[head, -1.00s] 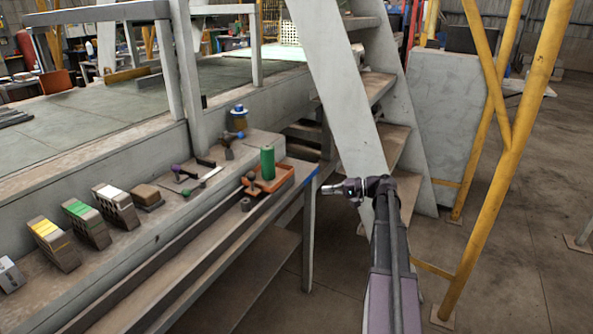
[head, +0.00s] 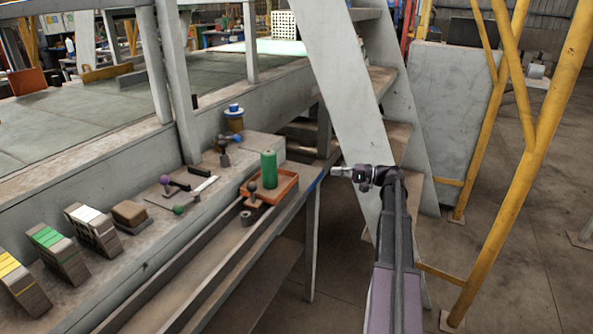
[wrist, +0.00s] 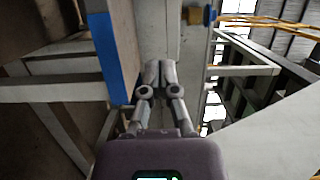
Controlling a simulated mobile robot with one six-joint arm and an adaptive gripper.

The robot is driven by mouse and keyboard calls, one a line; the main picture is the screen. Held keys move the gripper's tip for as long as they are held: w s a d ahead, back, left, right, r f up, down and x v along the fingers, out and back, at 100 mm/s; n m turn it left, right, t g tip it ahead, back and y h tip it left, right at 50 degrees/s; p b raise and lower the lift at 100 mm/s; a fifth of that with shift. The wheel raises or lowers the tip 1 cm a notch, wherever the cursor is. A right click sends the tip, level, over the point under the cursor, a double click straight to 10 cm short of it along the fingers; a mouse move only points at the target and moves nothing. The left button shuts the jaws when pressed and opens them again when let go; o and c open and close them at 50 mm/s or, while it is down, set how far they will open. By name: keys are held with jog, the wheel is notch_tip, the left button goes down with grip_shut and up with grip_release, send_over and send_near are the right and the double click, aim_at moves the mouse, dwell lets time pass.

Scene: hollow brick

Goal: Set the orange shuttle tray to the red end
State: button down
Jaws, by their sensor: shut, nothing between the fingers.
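The orange shuttle tray (head: 285,191) sits at the right end of the long grey channel on the bench in the head view. A green cylinder (head: 268,170) stands in or against it, and a dark ball-topped knob (head: 252,187) is at its left side. A blue mark (head: 319,179) is on the bench edge just right of the tray; a blue strip (wrist: 113,60) also shows in the wrist view. I see no red end. My gripper (head: 335,172) is right of the tray, apart from it, shut and empty; its closed fingers (wrist: 160,72) show in the wrist view.
A grey stair stringer (head: 345,110) stands behind my gripper. Yellow posts (head: 490,230) rise at the right.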

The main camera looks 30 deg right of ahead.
jog(key=shift+w, duration=0.25)
jog(key=shift+w+a, duration=0.1)
jog(key=x, duration=0.9)
jog(key=shift+w+a, duration=0.15)
jog(key=shift+a, duration=0.05)
jog(key=shift+s+a, duration=0.9)
jog(key=shift+a, duration=0.3)
jog(key=shift+s+a, duration=0.25)
jog(key=shift+a, duration=0.2)
jog(key=shift+a, duration=0.1)
